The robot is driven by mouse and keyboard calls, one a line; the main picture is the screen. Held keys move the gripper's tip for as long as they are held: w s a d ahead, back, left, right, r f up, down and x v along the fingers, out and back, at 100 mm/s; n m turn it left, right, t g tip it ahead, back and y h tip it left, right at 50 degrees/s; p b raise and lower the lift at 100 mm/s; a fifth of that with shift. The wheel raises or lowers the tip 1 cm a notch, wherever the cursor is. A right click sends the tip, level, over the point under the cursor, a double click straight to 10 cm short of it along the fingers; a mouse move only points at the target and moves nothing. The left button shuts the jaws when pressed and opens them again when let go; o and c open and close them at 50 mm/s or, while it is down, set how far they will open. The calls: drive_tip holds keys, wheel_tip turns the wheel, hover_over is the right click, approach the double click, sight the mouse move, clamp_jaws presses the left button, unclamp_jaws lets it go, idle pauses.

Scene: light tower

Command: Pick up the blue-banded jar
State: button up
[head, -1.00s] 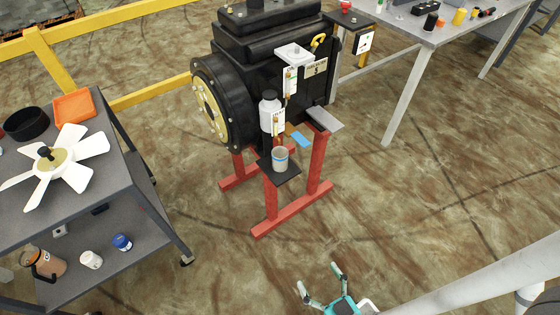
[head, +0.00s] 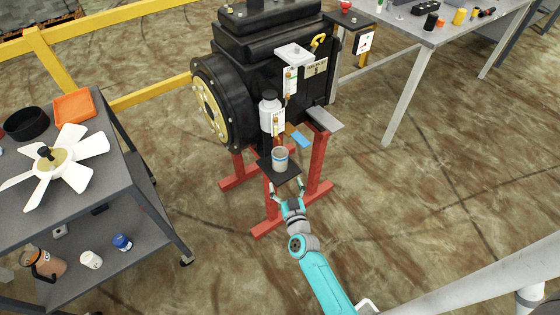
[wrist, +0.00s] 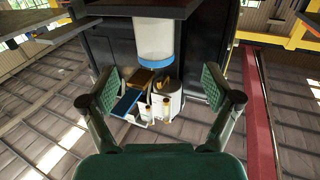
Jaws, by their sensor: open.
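The blue-banded jar (head: 280,157) is a pale open-topped jar standing upright on a small black shelf (head: 287,176) at the front of the black machine. In the wrist view, which looks upside down, the pale jar (wrist: 153,38) hangs from the shelf edge (wrist: 100,9) with its blue band low in the picture. My gripper (head: 288,188) is at the near side of the shelf, apart from the jar. In the wrist view my open gripper (wrist: 159,88) has its two green pads left and right of the jar's line, with nothing held.
A white bottle (head: 270,115) and a blue pad (head: 301,139) are close behind the jar. Red stand legs (head: 270,200) are under the shelf. A grey cart (head: 120,180) with a white fan is at left.

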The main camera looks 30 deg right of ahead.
sight(282, 160)
drive_tip(key=x, duration=0.6)
drive_tip(key=shift+d+x, duration=0.2)
drive_tip(key=shift+x, duration=1.15)
drive_tip(key=shift+d+x, duration=0.2)
drive_tip(key=shift+x, duration=1.15)
drive_tip(key=shift+s+f, duration=0.15)
drive_tip(key=c, duration=1.4)
drive_tip(key=shift+r, duration=0.2)
drive_tip(key=shift+r, duration=1.55)
drive_tip(key=shift+v, duration=8.9)
